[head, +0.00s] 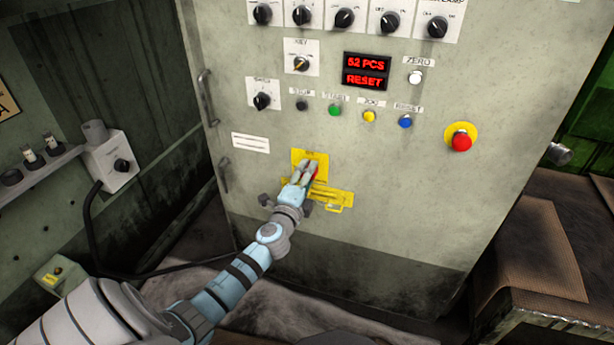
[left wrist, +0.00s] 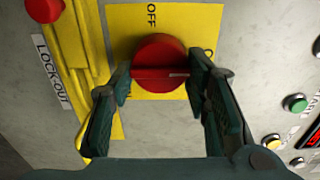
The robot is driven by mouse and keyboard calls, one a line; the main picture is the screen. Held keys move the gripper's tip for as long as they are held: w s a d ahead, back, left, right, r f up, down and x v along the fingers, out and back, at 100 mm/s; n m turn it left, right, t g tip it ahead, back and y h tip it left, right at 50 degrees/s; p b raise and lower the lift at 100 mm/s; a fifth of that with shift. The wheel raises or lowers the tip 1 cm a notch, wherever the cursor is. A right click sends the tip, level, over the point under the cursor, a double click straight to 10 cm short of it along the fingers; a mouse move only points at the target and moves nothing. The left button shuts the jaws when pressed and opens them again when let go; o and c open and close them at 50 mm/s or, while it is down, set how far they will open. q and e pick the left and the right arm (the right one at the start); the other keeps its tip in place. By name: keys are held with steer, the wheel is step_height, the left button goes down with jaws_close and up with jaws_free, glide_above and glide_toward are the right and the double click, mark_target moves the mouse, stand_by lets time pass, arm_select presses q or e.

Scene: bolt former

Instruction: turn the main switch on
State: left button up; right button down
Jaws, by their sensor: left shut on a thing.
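The main switch is a round red knob (left wrist: 158,52) on a yellow plate (left wrist: 128,22) with the word OFF. My left gripper (left wrist: 160,76) is shut on the knob's raised grip bar, with one finger at each end in the left wrist view. The bar lies across that picture, with a pale mark near its right end. In the head view my left gripper (head: 309,173) reaches up to the plate and partly covers the knob. My right gripper is not in view.
A yellow lock-out bar (head: 333,197) sits just below the plate. Above are coloured push buttons, a red display (head: 366,72) reading 52 PCS RESET, and several black selector knobs. A red emergency button (head: 461,141) is to the right. A brown-topped bench (head: 545,255) stands at right.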

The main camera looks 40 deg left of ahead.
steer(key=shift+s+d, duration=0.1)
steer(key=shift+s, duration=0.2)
arm_select(q)
steer(key=o, duration=1.1)
steer(key=v, duration=1.2)
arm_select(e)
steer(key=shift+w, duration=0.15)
